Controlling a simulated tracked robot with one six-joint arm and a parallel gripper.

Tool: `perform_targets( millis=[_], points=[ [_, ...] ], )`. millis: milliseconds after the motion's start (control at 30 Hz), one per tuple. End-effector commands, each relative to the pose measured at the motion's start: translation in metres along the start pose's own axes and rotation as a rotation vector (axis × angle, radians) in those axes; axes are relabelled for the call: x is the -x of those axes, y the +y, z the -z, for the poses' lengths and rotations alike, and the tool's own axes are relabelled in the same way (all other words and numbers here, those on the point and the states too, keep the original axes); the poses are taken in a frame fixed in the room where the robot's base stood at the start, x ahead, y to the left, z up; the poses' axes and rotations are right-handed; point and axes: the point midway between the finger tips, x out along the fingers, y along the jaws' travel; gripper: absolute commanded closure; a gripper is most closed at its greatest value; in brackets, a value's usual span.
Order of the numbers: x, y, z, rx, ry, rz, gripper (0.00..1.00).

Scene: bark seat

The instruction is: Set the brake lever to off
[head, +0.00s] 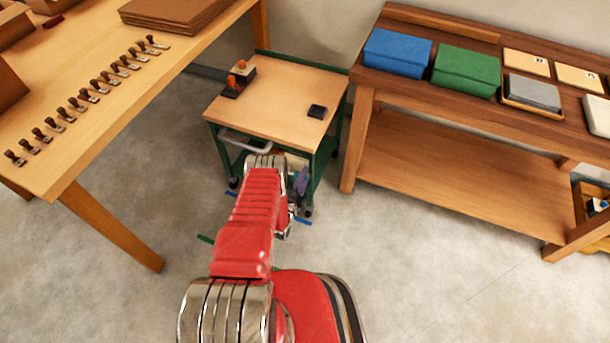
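A small green-framed cart (277,97) with a wooden top stands between two tables, with a pale handle (245,141) on its near side. I cannot make out a brake lever for certain. A purple-grey piece (301,181) shows low at the cart's near right corner, beside my arm, but I cannot tell what it is. My red arm reaches towards the cart's near side and covers part of it. The end of my arm is mostly hidden behind its own links, so the fingers and their opening do not show.
An orange-knobbed dark tool (238,80) and a black block (317,111) lie on the cart top. A table with stamp-like tools (88,96) stands left; a bench (448,178) with boxes stands right. Short green (206,239) and blue (303,221) strips mark the floor. Open floor lies in front.

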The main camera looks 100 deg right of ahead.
Motion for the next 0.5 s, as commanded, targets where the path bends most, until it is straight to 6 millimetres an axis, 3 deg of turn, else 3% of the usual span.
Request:
perform_targets(
  millis=[267,500],
  points=[
    [0.021,0.001,-0.002,0.001,-0.004,-0.001,0.65],
    [0.061,0.001,0.000,0.002,-0.002,-0.002,0.65]
  ],
)
